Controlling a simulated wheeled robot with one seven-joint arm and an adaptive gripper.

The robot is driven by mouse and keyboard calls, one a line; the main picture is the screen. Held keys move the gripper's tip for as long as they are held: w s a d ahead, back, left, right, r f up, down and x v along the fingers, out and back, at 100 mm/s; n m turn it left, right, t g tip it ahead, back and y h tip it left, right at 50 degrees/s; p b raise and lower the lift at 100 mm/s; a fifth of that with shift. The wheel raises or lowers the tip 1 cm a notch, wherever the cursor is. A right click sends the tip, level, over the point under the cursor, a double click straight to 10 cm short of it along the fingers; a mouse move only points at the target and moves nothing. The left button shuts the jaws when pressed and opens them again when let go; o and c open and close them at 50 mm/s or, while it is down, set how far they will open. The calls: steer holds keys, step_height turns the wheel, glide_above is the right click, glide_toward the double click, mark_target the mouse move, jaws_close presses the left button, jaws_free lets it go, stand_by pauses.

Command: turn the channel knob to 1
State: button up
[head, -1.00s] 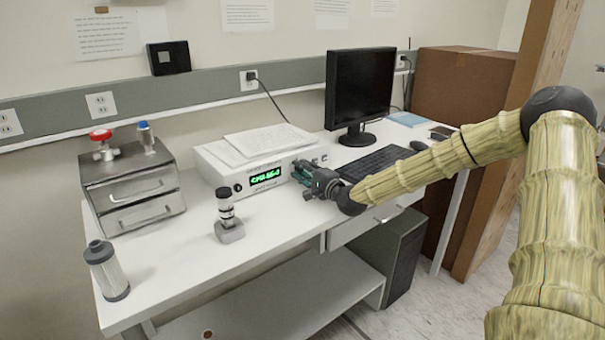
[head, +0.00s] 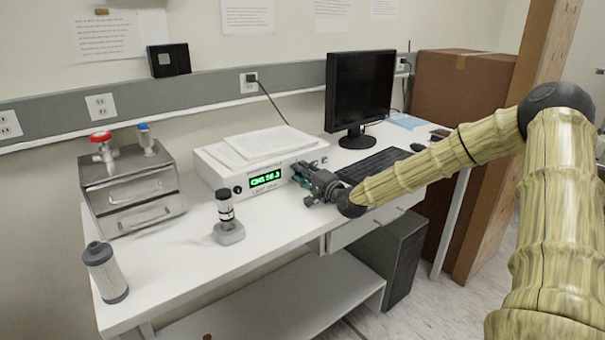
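The white controller box (head: 215,178) stands on the desk with a lit green display (head: 265,178) on its front. The display text is small and blurred; it starts with CH, and the digit after it looks like a 1, but I cannot be sure. My gripper (head: 301,176) is at the right part of the box's front panel, fingers pointing at it. The channel knob is not clearly visible; the gripper covers that part of the panel. I cannot tell whether the fingers are closed on a knob. A dark round control (head: 238,190) shows left of the display.
A small gauge on a grey base (head: 229,232) stands in front of the box. A metal case with red and blue valves (head: 130,190) and a filter cylinder (head: 105,272) are left. A monitor (head: 360,90) and keyboard (head: 372,165) are right.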

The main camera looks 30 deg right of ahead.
steer(key=o, duration=0.4)
steer(key=shift+f, duration=0.1)
steer(key=shift+s, duration=0.1)
steer(key=shift+s+d, duration=0.15)
steer(key=shift+s, duration=1.8)
steer(key=shift+s+d, duration=0.2)
steer(key=shift+s, duration=1.8)
steer(key=shift+s+d, duration=0.15)
steer(key=shift+s, duration=1.8)
